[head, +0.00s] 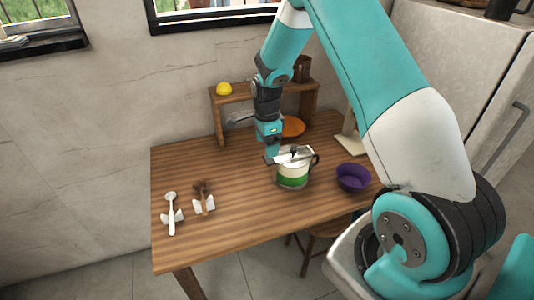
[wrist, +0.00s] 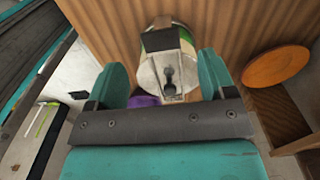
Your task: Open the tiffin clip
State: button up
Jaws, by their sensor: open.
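The tiffin (head: 292,178) is a round white and green tin standing on the wooden table. It also shows in the wrist view (wrist: 150,77). A pale metal clip (wrist: 168,85) with a dark lever lies over its top and side facing my wrist camera. The clip looks closed against the tin, but I cannot tell for sure. My gripper (head: 272,152) is at the tiffin's top left in the head view. In the wrist view its teal fingers (wrist: 161,70) are open, one on each side of the clip, with nothing visibly held. Whether they touch the tin is unclear.
A purple bowl (head: 353,177) stands right of the tiffin. An orange plate (head: 292,127) lies behind it, by a wooden shelf (head: 232,102) bearing a yellow ball-like object (head: 224,89). Two utensils on white rests, one a white spoon (head: 171,212), lie left. The table's front left is clear.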

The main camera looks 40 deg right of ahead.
notch_tip(320, 180, down, 5)
jog(key=shift+f+p, duration=0.1)
jog(key=shift+p, duration=0.2)
